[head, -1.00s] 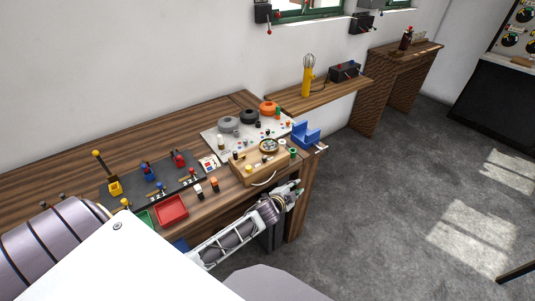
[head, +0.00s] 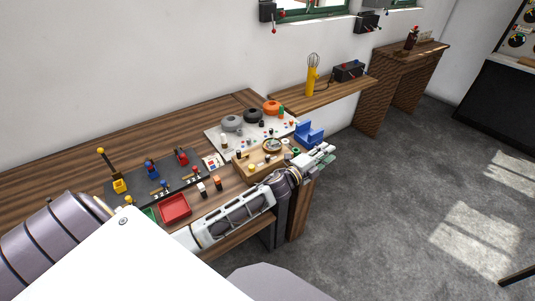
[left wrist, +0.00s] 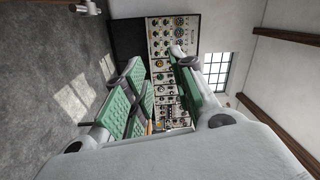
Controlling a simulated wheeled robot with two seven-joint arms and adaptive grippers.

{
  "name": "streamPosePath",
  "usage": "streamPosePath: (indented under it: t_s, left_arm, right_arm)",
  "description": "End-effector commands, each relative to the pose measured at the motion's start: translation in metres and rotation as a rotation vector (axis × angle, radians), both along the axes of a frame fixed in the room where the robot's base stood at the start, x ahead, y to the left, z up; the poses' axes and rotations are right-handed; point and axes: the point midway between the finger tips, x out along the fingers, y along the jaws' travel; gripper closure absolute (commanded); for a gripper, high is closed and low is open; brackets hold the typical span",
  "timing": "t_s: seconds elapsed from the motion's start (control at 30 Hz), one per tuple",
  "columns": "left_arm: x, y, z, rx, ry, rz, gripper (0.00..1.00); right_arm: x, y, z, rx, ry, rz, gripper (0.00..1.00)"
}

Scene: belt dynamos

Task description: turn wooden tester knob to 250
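The wooden tester (head: 256,166) is a light wooden box with a round dial and small knobs on top, at the right end of the workbench. Its right side is partly hidden by my left gripper (head: 325,153), so I cannot make out which knob is set where. My left gripper is just right of the tester, over the bench's right end. In the left wrist view, my left gripper (left wrist: 158,92) has its green-padded fingers apart with nothing between them. My right gripper is in neither view.
A grey-white panel (head: 215,139) with grey, black and orange round parts lies behind the tester. A blue holder (head: 309,133) stands close to my gripper. A red tray (head: 174,207) and a dark lever board (head: 150,178) are left. Open floor lies right.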

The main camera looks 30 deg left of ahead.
Motion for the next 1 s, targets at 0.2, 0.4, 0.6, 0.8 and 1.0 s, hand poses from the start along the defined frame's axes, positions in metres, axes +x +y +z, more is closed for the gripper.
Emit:
streamPosePath:
  t_s: [0.2,0.4,0.6,0.8,1.0]
  left_arm:
    - [-0.009,-0.048,0.093,0.238,-0.31,-0.2,0.74]
    - [-0.028,-0.085,0.134,0.456,-0.541,-0.372,0.74]
    - [-0.048,-0.108,0.147,0.674,-0.726,-0.54,0.74]
    - [-0.067,-0.12,0.144,0.897,-0.887,-0.714,0.74]
    - [-0.082,-0.116,0.131,1.123,-1.015,-0.895,0.74]
  right_arm:
    - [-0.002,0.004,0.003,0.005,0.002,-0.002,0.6]
    - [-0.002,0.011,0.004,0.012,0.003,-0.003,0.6]
    - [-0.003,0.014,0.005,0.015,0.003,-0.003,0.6]
    - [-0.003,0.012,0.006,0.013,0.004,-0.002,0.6]
    - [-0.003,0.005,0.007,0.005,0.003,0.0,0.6]
